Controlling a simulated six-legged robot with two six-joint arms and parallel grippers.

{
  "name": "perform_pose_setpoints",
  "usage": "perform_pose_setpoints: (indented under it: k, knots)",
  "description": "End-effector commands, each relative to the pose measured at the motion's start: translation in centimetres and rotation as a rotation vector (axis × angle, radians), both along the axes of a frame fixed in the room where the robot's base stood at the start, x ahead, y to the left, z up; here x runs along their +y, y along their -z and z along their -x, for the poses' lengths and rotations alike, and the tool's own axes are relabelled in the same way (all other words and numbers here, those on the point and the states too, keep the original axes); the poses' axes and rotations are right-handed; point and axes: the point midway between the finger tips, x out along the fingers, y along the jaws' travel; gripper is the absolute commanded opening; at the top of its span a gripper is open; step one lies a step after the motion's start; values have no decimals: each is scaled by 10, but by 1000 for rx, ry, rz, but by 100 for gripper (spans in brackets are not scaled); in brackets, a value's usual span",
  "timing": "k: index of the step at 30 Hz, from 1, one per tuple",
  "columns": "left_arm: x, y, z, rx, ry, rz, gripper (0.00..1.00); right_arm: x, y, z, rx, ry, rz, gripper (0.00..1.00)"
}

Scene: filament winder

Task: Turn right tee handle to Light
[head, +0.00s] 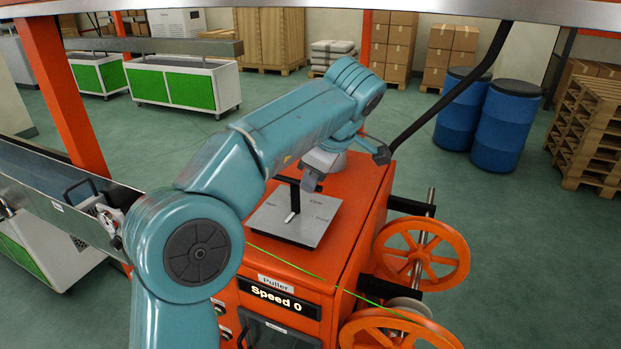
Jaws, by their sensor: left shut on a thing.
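A black tee handle (288,181) stands on a short stem above a grey metal plate (308,236) on top of the orange puller cabinet. My left gripper (313,182) comes down from above and behind, and is shut on the right end of the tee handle's crossbar. The stem has a pale pointer mark (292,216) near the plate. The gripper and arm hide part of the handle's far side. My right gripper is out of view.
The orange cabinet (345,235) shows a "Puller" label and a "Speed 0" display (279,302). Orange spoked wheels (420,251) stick out at its right, and a thin green filament (285,262) crosses its front. A black bar (455,95) slants behind. Blue drums (504,123) stand far back.

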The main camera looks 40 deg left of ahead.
Motion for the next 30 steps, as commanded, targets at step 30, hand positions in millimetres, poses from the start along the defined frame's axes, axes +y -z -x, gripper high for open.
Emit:
perform_pose_setpoints:
  k: [30]
  knots:
    - [9, 0, -13, 5, -451, -8, 0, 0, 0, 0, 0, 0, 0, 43]
